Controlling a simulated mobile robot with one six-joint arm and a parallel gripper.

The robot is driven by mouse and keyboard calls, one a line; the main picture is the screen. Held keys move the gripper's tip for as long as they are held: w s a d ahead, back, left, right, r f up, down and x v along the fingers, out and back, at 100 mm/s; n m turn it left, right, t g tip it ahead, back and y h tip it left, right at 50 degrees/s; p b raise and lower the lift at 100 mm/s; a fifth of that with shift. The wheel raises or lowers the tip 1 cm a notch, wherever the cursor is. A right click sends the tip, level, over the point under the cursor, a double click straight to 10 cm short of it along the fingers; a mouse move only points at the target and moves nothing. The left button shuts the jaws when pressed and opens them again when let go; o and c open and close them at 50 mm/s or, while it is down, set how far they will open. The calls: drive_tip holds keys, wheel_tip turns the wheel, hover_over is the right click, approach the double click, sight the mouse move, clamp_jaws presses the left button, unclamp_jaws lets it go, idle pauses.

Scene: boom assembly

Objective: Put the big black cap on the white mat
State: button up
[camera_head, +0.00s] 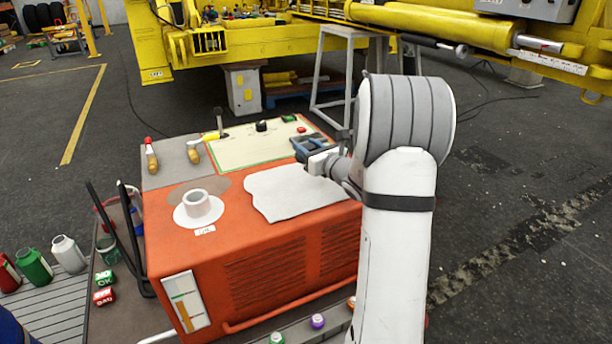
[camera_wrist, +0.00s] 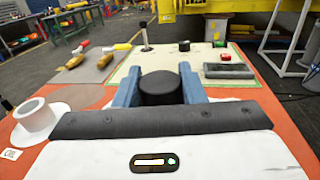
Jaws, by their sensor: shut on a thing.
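My gripper (camera_wrist: 158,84) has blue fingers and is shut on a big round black cap (camera_wrist: 160,88). The cap's dark top shows between the fingers in the wrist view. In the head view my gripper (camera_head: 310,145) is at the right edge of the cream, green-edged sheet, just behind the white mat. The white mat (camera_head: 285,192) is a wavy-edged cloth lying on top of the orange machine, and its visible part is bare. My arm hides its right end. I cannot tell how high the cap is above the surface.
The cream sheet (camera_head: 240,152) holds a small black cap (camera_head: 262,126), a green piece (camera_head: 288,118) and a red piece (camera_head: 301,129). A white ring (camera_head: 198,207) stands left of the mat. Wooden-handled tools (camera_head: 152,155) lie on a grey sheet. The orange machine (camera_head: 250,255) drops off in front.

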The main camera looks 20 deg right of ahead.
wheel_tip(320, 180, down, 8)
drive_tip(key=shift+s+d+f+b, duration=0.1)
drive_tip(key=shift+f+b, duration=0.05)
drive_tip(key=shift+b, duration=0.5)
drive_tip(key=shift+f, duration=0.15)
drive_tip(key=o, duration=1.1)
drive_tip(key=shift+c, duration=0.2)
